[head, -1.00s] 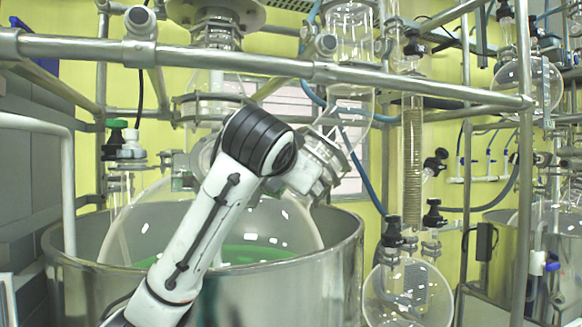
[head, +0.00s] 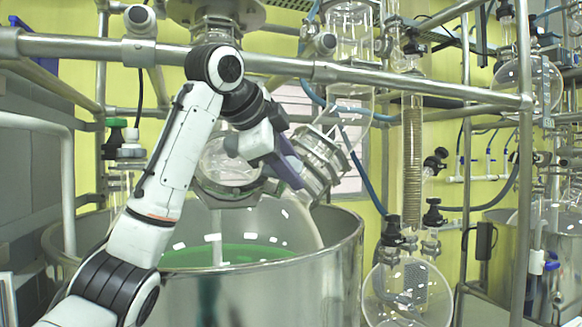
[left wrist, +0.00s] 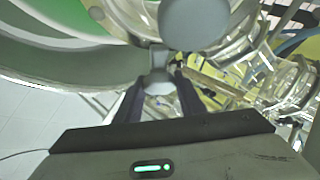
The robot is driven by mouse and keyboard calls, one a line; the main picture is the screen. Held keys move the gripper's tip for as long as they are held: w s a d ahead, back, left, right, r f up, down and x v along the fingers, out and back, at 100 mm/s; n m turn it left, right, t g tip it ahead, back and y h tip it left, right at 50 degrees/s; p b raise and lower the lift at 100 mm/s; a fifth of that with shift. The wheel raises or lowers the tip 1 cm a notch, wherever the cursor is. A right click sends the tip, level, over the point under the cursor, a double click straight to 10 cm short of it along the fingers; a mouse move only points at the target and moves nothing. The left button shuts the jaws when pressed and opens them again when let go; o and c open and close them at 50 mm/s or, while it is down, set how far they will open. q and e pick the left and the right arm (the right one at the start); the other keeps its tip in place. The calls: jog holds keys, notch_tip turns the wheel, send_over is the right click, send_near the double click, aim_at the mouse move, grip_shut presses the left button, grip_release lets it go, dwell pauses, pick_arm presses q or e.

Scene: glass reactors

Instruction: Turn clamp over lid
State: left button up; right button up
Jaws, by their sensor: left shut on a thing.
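My left gripper (head: 290,172) reaches in from the left over the reactor. Its dark fingers lie beside the round glass lid (head: 222,172) on the neck of the big reactor. In the left wrist view the two fingers (left wrist: 160,98) are shut on a small grey piece (left wrist: 157,80), which I take to be the clamp. A round, smooth grey part (left wrist: 193,22) sits just beyond it. In the head view the clamp is hidden or too small to make out. The right gripper is not in view.
The reactor's glass vessel with green liquid (head: 228,254) sits in a steel tub (head: 300,275). A horizontal steel pipe (head: 420,88) crosses above. A metal-flanged glass neck (head: 320,165) stands close right of the gripper. A coil condenser (head: 412,165) stands further right.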

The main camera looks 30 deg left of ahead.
pick_arm(q)
jog(key=shift+m+g, duration=0.4)
jog(key=shift+m, duration=0.1)
dwell(0.3)
jog(key=o, duration=1)
jog(key=shift+o, duration=0.2)
